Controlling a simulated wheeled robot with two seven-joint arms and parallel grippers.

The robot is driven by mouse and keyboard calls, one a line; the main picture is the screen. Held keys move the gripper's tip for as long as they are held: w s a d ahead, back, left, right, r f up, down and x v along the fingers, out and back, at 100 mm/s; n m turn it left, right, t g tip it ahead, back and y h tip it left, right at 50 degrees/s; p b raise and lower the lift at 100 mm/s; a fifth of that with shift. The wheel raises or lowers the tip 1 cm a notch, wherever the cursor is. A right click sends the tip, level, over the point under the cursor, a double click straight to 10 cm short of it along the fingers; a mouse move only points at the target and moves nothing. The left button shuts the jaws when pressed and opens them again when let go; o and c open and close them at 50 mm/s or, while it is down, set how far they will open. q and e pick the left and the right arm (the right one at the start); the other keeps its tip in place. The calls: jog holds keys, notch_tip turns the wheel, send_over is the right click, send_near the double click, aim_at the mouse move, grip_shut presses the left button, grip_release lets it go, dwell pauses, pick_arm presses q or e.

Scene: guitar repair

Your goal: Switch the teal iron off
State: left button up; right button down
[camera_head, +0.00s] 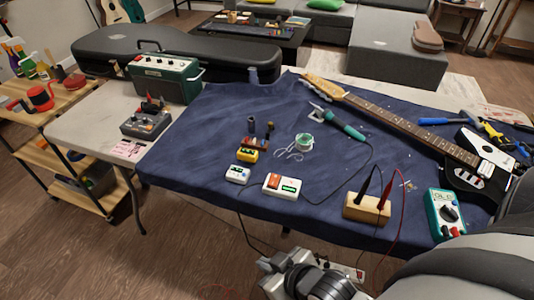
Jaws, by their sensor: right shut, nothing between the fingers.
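The teal soldering iron (343,124) lies on the dark blue cloth, with its metal tip toward the upper left and a dark cord running from its handle down the cloth. A small white box (282,186) with an orange-red part and a green part sits near the cloth's front edge. I cannot tell whether the iron's cord joins it. My right gripper (270,262) is shut and empty at the bottom middle, in front of the table and apart from the iron. My left gripper is out of view.
A guitar neck (400,120) crosses the table behind the iron. A wooden block (367,208) with probe leads and a teal meter (444,213) stand at the right front.

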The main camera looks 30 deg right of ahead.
jog(key=s+d+r+n+g+b, duration=0.2)
jog(key=d+r+g, duration=0.1)
jog(key=d+g, duration=0.25)
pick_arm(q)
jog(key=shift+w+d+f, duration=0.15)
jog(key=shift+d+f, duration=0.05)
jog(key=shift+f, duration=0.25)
pick_arm(e)
jog(key=w+d+r+n+t+y, duration=0.3)
jog(key=w+d+r, duration=1)
jog(key=w+d, duration=0.1)
jog(key=shift+w+n, duration=0.15)
jog(key=shift+n, duration=0.15)
